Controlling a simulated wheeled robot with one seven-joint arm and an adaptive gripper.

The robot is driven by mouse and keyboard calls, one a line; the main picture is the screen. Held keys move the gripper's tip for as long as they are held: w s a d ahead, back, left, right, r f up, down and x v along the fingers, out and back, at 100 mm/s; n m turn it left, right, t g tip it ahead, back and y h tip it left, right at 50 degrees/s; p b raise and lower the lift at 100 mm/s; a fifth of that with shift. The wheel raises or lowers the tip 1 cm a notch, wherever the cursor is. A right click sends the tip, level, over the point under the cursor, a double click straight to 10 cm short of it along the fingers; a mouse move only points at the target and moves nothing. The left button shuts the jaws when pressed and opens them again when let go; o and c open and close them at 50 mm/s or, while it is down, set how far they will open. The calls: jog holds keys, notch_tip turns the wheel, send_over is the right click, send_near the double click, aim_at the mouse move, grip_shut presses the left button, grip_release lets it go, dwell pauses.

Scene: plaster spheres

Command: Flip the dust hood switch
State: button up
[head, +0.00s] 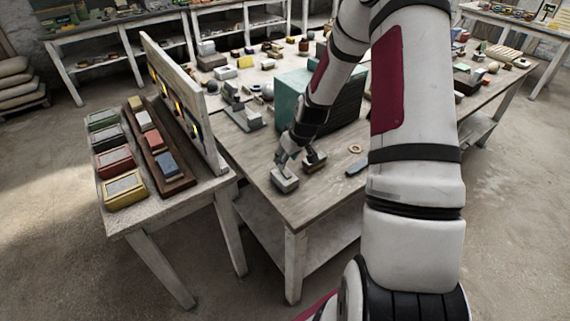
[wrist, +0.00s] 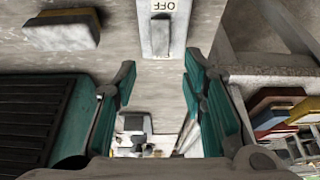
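The grey switch box (head: 284,182) sits near the front left corner of the workbench, just below my gripper (head: 285,157). In the wrist view the switch (wrist: 161,37) is a grey lever on a pale plate, with an upside-down OFF label (wrist: 163,6) beside it. My gripper (wrist: 160,72) is open, its teal finger pads apart with nothing between them. The switch shows just beyond the fingertips; I cannot tell whether they touch the box. The teal dust hood (head: 289,90) with dark slats stands behind my arm and shows at left in the wrist view (wrist: 38,115).
A block with a dark top (head: 315,160) lies right of the switch box. A ring (head: 355,149) and a small dark piece (head: 355,167) lie farther right. A side table at left holds several coloured boxes (head: 117,160) and an upright board (head: 185,100).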

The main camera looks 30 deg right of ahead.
jog(key=v, duration=0.6)
jog(key=shift+s+r, duration=0.2)
jog(key=shift+r, duration=0.15)
